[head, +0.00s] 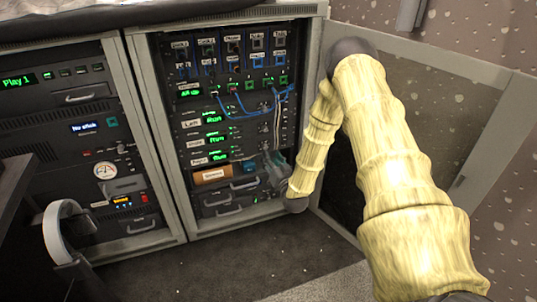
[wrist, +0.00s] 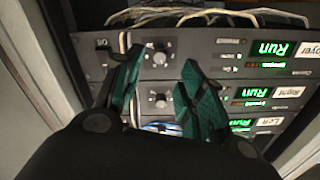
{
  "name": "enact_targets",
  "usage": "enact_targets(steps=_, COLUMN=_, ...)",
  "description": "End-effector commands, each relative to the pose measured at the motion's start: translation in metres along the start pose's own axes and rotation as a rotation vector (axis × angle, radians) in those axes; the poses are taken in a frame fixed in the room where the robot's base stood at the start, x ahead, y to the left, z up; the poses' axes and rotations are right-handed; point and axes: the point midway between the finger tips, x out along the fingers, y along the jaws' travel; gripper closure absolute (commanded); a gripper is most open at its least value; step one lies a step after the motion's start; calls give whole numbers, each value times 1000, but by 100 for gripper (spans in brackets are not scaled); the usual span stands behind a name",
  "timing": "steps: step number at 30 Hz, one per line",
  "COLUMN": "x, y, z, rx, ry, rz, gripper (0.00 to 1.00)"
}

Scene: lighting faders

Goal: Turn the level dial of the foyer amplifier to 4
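In the wrist view the rack appears upside down. The foyer amplifier (wrist: 215,57) is the top unit there, with a green "Run" display and a label reading "Foyer". Its small dark level dial (wrist: 160,57) lies in the gap between my fingertips, apart from both as far as I can see. Its setting is too small to read. My gripper (wrist: 160,63) is open, with its green-padded fingers either side of the dial. In the head view the foyer amplifier (head: 197,160) is the lowest of three similar units, and my gripper (head: 272,163) is at its right end.
The right amplifier (wrist: 230,95) has a similar dial (wrist: 160,101) close to my fingers. Blue patch cables (head: 250,112) hang above the amplifiers in the head view. An open cabinet door (head: 455,110) stands right of my arm.

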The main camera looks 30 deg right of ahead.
Motion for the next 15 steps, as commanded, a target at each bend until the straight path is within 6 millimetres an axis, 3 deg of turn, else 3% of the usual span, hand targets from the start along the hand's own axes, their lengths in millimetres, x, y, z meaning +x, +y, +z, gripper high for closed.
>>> enact_targets(steps=7, x=-40, y=1, z=1, rx=0, ry=-2, rz=2, gripper=60)
enact_targets(steps=15, x=-58, y=0, z=0, rx=0, ry=-1, rz=1, gripper=60)
